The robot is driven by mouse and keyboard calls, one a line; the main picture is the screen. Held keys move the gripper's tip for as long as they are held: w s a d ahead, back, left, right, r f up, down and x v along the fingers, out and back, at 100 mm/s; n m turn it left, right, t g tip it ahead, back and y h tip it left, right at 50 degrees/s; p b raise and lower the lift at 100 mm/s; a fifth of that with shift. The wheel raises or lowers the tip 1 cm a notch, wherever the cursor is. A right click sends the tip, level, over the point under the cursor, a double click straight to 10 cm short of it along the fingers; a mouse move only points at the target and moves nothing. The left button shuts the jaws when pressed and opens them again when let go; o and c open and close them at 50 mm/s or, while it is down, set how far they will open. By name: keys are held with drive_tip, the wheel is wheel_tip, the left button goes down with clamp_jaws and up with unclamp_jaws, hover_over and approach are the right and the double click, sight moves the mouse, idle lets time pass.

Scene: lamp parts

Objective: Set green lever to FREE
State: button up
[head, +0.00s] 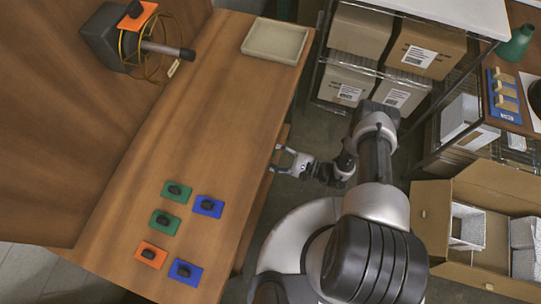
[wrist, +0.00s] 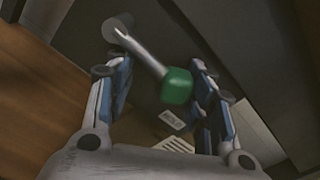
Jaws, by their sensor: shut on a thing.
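The green lever shows in the wrist view as a metal rod running from a round pivot at upper left to a green knob (wrist: 177,86). My gripper (wrist: 161,66) has its blue-padded fingers on either side of the lever, and its jaws are shut on it. The knob lies close to the right finger. In the head view my gripper (head: 277,160) is at the right edge of the wooden bench (head: 200,125); the lever cannot be made out there. Small white labels (wrist: 172,120) lie on the dark panel below the knob; their text is unreadable.
Several green, blue and orange plates with black knobs (head: 163,219) lie on the bench. A beige tray (head: 275,41) and a wire-caged lamp part (head: 145,45) are at the far end. Shelves with cardboard boxes (head: 360,32) and an open carton (head: 430,210) stand right.

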drive_tip(key=shift+s+a+r+n, duration=0.1)
drive_tip(key=shift+r+n, duration=0.3)
drive_tip(key=shift+r, duration=0.05)
drive_tip(key=o, duration=1.4)
drive_tip(key=shift+s, duration=0.1)
drive_tip(key=shift+o, duration=0.9)
drive_tip(key=shift+f, duration=0.1)
drive_tip(key=shift+f, duration=0.1)
